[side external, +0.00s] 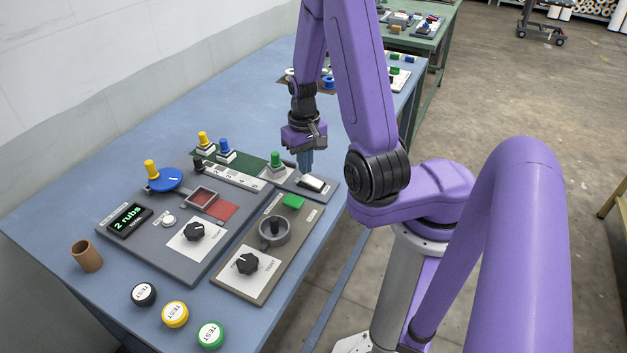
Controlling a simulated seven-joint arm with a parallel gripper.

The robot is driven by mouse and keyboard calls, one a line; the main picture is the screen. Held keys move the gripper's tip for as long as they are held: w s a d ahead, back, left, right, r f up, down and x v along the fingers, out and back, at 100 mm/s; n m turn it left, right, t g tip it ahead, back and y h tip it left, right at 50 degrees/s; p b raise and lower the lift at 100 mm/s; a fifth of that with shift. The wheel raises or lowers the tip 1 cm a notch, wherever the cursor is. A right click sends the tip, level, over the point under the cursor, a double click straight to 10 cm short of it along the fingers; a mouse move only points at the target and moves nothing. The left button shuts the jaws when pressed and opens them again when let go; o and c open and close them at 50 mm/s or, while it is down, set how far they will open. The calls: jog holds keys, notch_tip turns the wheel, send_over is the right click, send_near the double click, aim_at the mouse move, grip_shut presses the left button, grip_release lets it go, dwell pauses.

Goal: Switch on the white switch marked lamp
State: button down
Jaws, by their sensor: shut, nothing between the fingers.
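A white rocker switch (311,183) with a dark part at its right end sits on a small grey panel at the right edge of the blue table. Its marking is too small to read, and I cannot tell its on or off position. My gripper (305,169) points down just above and slightly behind the switch. Its fingers are shut and hold nothing. I cannot tell whether the fingertips touch the panel or the switch.
A green knob (276,159) stands close left of my gripper. Blue and yellow knobs stand further left. The blue table (50,205) is clear at the far left.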

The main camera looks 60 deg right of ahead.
jog(key=shift+f, duration=1.05)
dwell(0.5)
jog(key=shift+r, duration=3.55)
jog(key=w+a+r+n, duration=0.45)
jog(key=a+n, duration=0.25)
jog(key=a, duration=0.2)
jog(key=s+a+r+n, duration=0.2)
jog(key=s+n, duration=0.3)
jog(key=s, duration=0.4)
jog(key=s+a+r+n, duration=0.2)
jog(key=s+n, duration=0.4)
jog(key=s, duration=0.4)
jog(key=shift+s+a+n, duration=0.2)
jog(key=shift+a+n, duration=0.05)
jog(key=shift+n, duration=0.05)
